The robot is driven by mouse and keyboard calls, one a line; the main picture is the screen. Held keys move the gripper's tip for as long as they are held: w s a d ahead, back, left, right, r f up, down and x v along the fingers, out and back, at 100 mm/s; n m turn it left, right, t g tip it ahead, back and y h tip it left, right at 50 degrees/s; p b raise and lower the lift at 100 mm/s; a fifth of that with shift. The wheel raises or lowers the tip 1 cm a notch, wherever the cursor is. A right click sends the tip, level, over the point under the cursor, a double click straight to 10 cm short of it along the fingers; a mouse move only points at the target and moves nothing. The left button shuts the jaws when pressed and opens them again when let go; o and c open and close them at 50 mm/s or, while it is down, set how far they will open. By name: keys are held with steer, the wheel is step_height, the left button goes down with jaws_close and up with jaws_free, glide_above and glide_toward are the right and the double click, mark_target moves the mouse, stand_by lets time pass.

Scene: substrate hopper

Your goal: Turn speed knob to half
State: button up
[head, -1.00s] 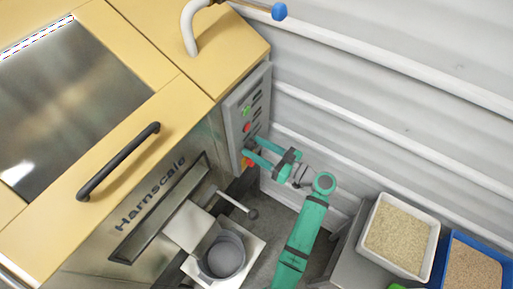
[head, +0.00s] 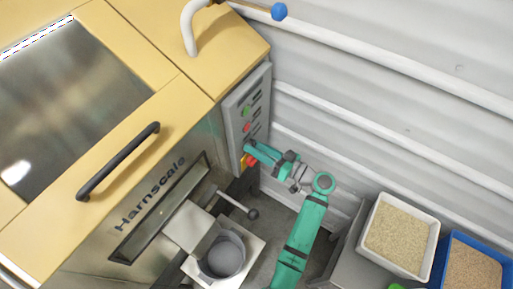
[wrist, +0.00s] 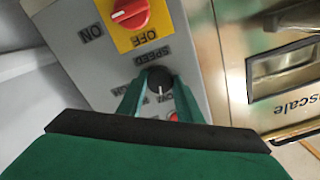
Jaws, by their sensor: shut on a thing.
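The speed knob (wrist: 160,79) is round and black with a white pointer line, beside a SPEED label that reads upside down in the wrist view. My gripper (wrist: 161,84) is shut on the knob, with one green finger on each side of it. The pointer line runs toward the gripper's palm in the wrist view. In the head view my gripper (head: 250,151) reaches the lower part of the grey control panel (head: 232,120), and its fingers hide the knob. Labels on both sides of the knob are partly covered by the fingers.
A green button (head: 247,110) and a red button (head: 248,127) are higher on the panel. A lever (head: 237,205) and a grey cup (head: 222,255) are below.

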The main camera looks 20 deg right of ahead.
steer(key=m, duration=0.5)
steer(key=shift+m, duration=0.3)
stand_by(0.4)
steer(key=o, duration=1)
steer(key=shift+o, duration=0.2)
steer(key=v, duration=1)
steer(key=shift+s+d, duration=0.25)
steer(key=shift+s, duration=0.05)
